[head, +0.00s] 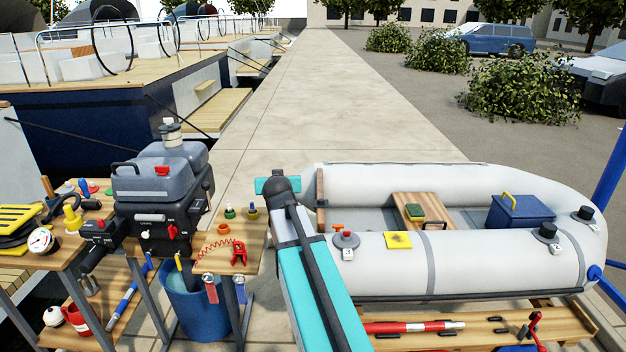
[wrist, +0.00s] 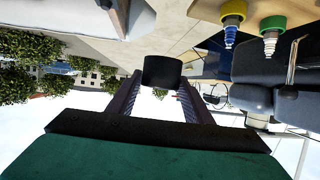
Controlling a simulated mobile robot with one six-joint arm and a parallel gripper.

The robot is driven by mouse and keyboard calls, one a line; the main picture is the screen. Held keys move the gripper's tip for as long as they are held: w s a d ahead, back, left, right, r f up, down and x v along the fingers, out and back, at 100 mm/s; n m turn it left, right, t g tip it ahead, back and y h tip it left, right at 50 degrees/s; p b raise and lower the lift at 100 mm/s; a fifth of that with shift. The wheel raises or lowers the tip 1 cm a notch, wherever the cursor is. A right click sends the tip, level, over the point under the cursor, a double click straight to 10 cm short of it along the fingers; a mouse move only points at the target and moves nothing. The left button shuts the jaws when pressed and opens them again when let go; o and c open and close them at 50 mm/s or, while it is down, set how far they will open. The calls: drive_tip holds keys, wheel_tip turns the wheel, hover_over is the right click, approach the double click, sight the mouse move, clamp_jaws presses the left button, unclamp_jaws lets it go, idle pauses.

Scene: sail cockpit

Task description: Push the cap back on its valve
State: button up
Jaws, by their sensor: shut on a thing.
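My gripper (wrist: 160,88) is shut on a black cap (wrist: 162,72), which sits between its two fingers in the wrist view. In the head view the gripper's teal part (head: 265,186) shows at the end of my arm, left of the dinghy; its fingers and the cap are hidden there. On the dinghy's near tube, the left valve (head: 346,240) is grey, with a small orange piece beside it. The middle valve (head: 547,232) and the right valve (head: 586,213) have black tops. The cap is apart from all three valves.
The grey inflatable dinghy (head: 470,265) lies right of my arm. A small wooden table (head: 235,262) with fittings and a red coil, an outboard motor (head: 165,195) and a blue bucket (head: 195,305) stand left. A yellow patch (head: 398,240) lies on the near tube. The pavement behind is clear.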

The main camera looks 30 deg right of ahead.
drive_tip(key=a+f+n+y+b, duration=0.1)
drive_tip(key=a+f+y+b, duration=0.1)
drive_tip(key=a, duration=0.6)
drive_tip(key=s+a+f+n+t+y+b, duration=0.1)
drive_tip(key=a+b, duration=0.3)
drive_tip(key=a, duration=0.5)
drive_tip(key=a+f+n+y+b, duration=0.3)
drive_tip(key=a, duration=0.6)
drive_tip(key=shift+s+f+t, duration=0.15)
drive_tip(key=shift+s+t, duration=0.1)
drive_tip(key=shift+t, duration=0.05)
